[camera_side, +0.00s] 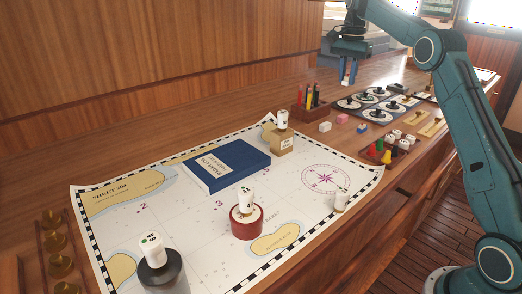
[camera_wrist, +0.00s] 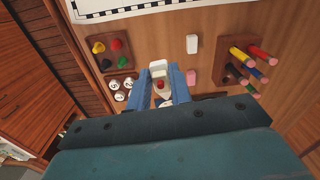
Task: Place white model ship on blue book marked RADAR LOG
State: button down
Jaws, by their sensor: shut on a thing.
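A small white model ship (camera_wrist: 157,67) with a red part on it sits between the two blue fingers of my gripper (camera_wrist: 161,74) in the wrist view. My gripper is shut on it. The blue book (camera_side: 238,162) lies flat on the chart, left of and nearer than my gripper. It has a pale label on its left part, too small to read surely. Its top looks clear.
Beside the book stand a cardboard box (camera_side: 281,145) and a red round stand (camera_side: 246,229), each topped by a white piece. A dark cylinder (camera_side: 163,275) stands in front. A pencil holder (camera_side: 310,110) and small blocks lie between my gripper and the chart (camera_side: 185,220).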

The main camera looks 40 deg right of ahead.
jog(key=w+a+r+n, duration=0.1)
jog(key=a+n, duration=0.7)
jog(key=a, duration=1)
jog(key=w+a+r+n, duration=0.2)
jog(key=a+n, duration=0.7)
jog(key=a, duration=1)
jog(key=shift+w, duration=0.8)
jog(key=shift+d+f, duration=0.1)
jog(key=shift+f, duration=0.05)
send_over(243, 179)
notch_tip(243, 179, down, 16)
jog(key=shift+r, duration=0.25)
jog(key=shift+f, duration=0.1)
jog(key=shift+f, duration=2.05)
jog(key=shift+f, duration=0.1)
jog(key=c, duration=1.3)
grip_release()
jog(key=shift+o, duration=0.2)
